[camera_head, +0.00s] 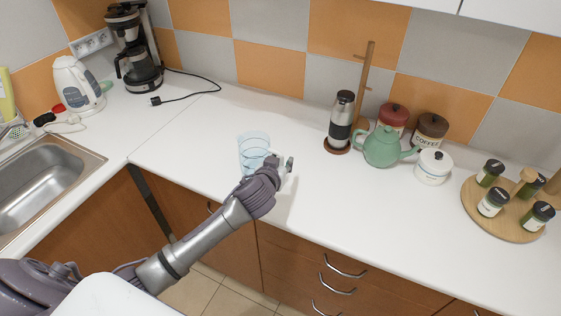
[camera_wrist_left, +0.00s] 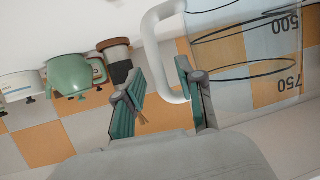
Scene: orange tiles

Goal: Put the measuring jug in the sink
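The measuring jug (camera_head: 252,147) is clear with blue markings and stands on the white counter in the head view. In the left wrist view the jug (camera_wrist_left: 245,50) fills the upper right, with its white handle towards the fingers. My left gripper (camera_head: 282,164) is beside the jug on its right. In the left wrist view the gripper (camera_wrist_left: 160,72) is open, with the handle between its two fingers or just beyond them; I cannot tell which. The steel sink (camera_head: 92,158) is at the left of the head view and its visible basin is empty. My right gripper is not in view.
A green teapot (camera_head: 382,147), a flask (camera_head: 341,122), canisters and a round spice tray (camera_head: 488,222) stand to the right. A coffee maker (camera_head: 135,50) and a kettle (camera_head: 76,86) stand at the back left. The counter between jug and sink is clear.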

